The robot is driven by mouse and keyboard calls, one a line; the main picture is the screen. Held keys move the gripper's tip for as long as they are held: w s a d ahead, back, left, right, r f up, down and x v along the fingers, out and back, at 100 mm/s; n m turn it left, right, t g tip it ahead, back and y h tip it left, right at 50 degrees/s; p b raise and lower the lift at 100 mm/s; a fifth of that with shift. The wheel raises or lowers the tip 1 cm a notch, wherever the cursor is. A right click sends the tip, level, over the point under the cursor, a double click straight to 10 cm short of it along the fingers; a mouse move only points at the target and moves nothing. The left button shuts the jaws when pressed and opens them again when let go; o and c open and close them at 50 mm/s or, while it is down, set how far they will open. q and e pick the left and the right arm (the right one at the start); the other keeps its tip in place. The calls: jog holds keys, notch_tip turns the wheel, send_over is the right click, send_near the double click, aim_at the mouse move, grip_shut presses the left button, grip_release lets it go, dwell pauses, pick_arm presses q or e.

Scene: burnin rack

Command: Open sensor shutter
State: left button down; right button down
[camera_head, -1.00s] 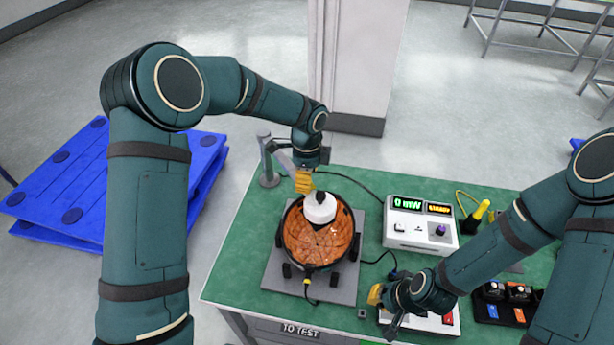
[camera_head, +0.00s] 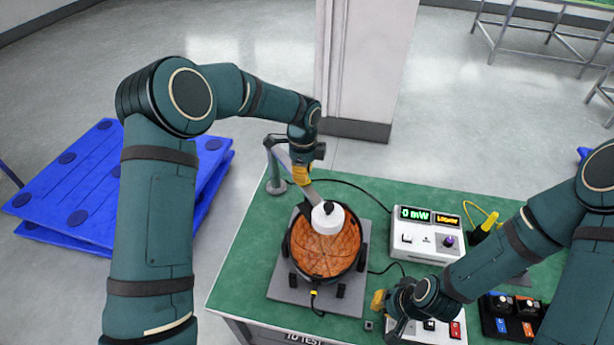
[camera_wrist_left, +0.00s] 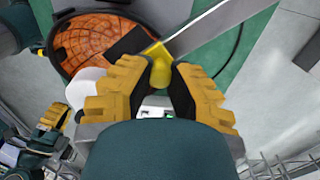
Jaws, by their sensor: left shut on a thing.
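My left gripper (camera_head: 301,175) is shut on a yellow knob, which shows between its fingers in the left wrist view (camera_wrist_left: 160,72). The knob sits on a flat grey bar (camera_wrist_left: 212,32) that ends in a dark plate (camera_wrist_left: 130,42). In the head view the bar runs from a grey post (camera_head: 275,180) towards a white round sensor head (camera_head: 328,222). The head stands over an orange tiled disc (camera_head: 325,258) in a black ring. The dark plate lies beside the head; their exact overlap is unclear. My right gripper (camera_head: 380,301) is low on the right; its jaws are unclear.
A white meter (camera_head: 422,238) reads 0 mW; its smaller amber text is hard to read. A button box (camera_head: 452,331) is beside my right gripper. A black tray (camera_head: 496,328) holds small parts. Cables cross the green table (camera_head: 240,262). A blue pallet (camera_head: 70,190) is left.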

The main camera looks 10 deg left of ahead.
pick_arm(q)
jog(key=shift+s+d, duration=0.25)
jog(key=shift+s, duration=0.05)
jog(key=c, duration=0.8)
grip_release()
jog(key=shift+f, duration=0.1)
jog(key=shift+w, duration=0.1)
notch_tip(320, 180, up, 12)
